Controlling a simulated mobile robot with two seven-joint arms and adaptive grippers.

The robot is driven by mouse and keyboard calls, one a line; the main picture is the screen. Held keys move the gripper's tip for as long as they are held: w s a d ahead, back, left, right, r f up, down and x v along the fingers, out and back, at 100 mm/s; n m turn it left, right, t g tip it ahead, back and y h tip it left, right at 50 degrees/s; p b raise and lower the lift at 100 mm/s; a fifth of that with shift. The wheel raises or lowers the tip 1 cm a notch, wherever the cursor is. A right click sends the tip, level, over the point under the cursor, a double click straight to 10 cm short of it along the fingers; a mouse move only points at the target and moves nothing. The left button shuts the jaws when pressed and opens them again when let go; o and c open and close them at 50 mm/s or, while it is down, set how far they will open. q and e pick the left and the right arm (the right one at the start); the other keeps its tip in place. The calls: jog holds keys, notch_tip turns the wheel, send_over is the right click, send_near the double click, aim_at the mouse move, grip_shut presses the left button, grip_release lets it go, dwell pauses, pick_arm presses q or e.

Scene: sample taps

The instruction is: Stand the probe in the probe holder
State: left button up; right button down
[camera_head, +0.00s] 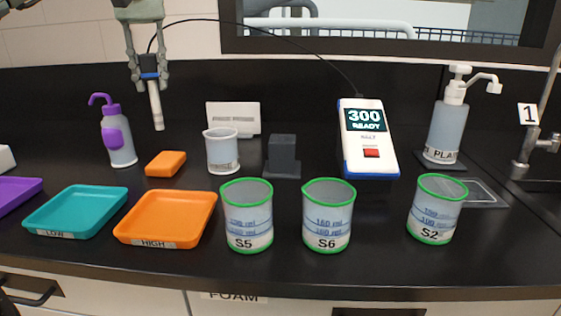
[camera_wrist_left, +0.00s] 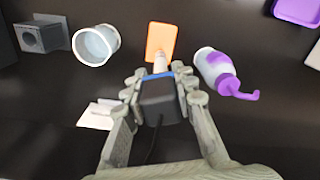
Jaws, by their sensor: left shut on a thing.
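My left gripper (camera_head: 149,75) is shut on the probe (camera_head: 155,103), gripping its black and blue top. The probe hangs upright, white tip down, above the counter behind the orange block. In the left wrist view the probe's black head (camera_wrist_left: 158,97) sits between the fingers (camera_wrist_left: 160,90). A cable runs from the probe to the meter (camera_head: 368,137), which reads "300 READY". The dark block (camera_head: 282,157) right of the white cup looks like the probe holder; its opening shows in the left wrist view (camera_wrist_left: 42,36). My right gripper is not in view.
A white cup (camera_head: 221,151), an orange block (camera_head: 166,163) and a purple-capped bottle (camera_head: 119,140) stand near the probe. Green-rimmed beakers S5 (camera_head: 248,216), S6 (camera_head: 328,215) and S2 (camera_head: 436,209) stand in front. Teal (camera_head: 75,210) and orange (camera_head: 166,218) trays lie front left. A pump bottle (camera_head: 447,130) stands right.

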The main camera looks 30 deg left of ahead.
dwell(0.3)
pick_arm(q)
jog(key=w+d+r, duration=0.4)
jog(key=w+d, duration=0.3)
jog(key=d, duration=0.2)
send_over(282, 154)
jog(key=w+a, duration=0.1)
jog(key=w, duration=0.1)
jog(key=shift+f, duration=2.35)
jog(key=shift+f, duration=0.2)
jog(key=shift+f, duration=0.6)
notch_tip(282, 154, down, 6)
jog(key=b, duration=0.2)
